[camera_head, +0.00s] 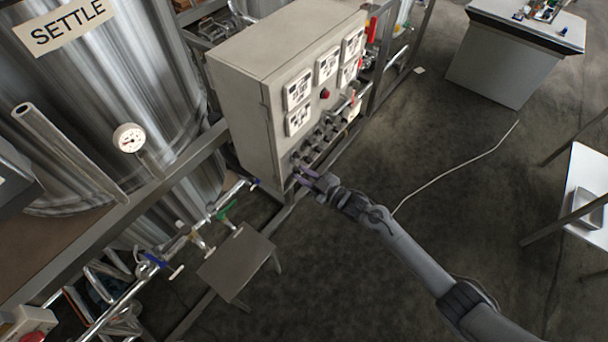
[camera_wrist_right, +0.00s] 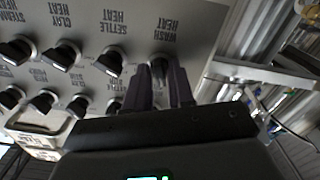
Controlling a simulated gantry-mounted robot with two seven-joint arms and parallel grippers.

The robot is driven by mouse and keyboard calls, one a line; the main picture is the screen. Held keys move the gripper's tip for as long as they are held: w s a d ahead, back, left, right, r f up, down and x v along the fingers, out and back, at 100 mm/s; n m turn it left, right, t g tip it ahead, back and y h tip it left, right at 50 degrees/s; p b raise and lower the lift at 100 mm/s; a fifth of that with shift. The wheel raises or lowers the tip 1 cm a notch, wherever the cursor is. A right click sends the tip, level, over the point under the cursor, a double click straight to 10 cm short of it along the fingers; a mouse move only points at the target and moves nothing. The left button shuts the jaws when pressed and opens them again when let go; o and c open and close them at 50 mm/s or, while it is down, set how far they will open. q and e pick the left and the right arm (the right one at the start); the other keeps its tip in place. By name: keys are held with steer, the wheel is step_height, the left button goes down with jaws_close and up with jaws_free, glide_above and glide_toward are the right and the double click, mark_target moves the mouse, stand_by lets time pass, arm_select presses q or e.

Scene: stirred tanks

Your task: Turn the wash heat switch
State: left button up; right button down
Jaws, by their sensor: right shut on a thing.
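The wash heat switch (camera_wrist_right: 159,62) is a dark knob under the upside-down "WASH HEAT" label (camera_wrist_right: 167,28) in the right wrist view. My right gripper (camera_wrist_right: 164,82) has its two dark fingers on either side of this knob and is shut on it. The fingers hide most of the knob, so its pointing direction cannot be read. In the head view my right gripper (camera_head: 301,174) reaches the lower near corner of the grey control cabinet (camera_head: 255,115). My left gripper is not in view.
Other knobs sit close by, including the settle heat knob (camera_wrist_right: 109,62) and clay heat knob (camera_wrist_right: 60,56). A steel tank (camera_head: 100,80) stands left of the cabinet. A small grey stool (camera_head: 237,264) stands below it. A white cable (camera_head: 455,170) crosses the open floor.

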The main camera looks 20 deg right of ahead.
steer(key=c, duration=1.3)
jaws_free()
steer(key=shift+o, duration=0.5)
steer(key=p+v, duration=0.1)
steer(key=v, duration=1)
steer(key=shift+f, duration=0.1)
